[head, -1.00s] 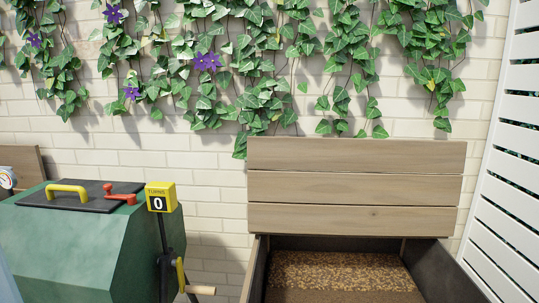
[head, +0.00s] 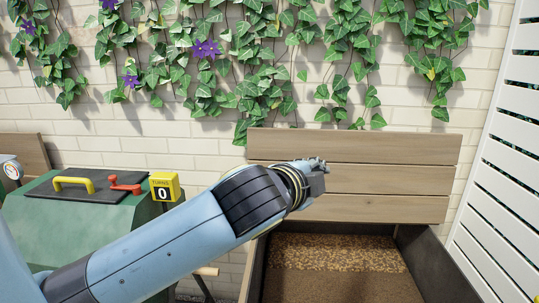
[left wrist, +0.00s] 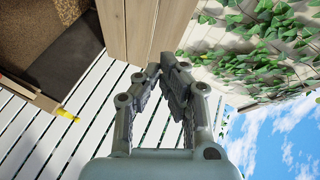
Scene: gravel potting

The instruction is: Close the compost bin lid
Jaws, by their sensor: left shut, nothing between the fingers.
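The compost bin's lid (head: 400,178), made of wooden planks, stands raised at the back of the open bin (head: 254,272), near the brick wall. Brown, crumbly material lies inside the bin. My right gripper is not in view.
A green tumbler (head: 85,228) with a yellow handle (head: 73,183), a red latch (head: 125,185) and a yellow turns counter (head: 164,187) reading 0 stands at the left. Ivy covers the brick wall (head: 205,135). A white slatted fence (head: 500,200) borders the right side.

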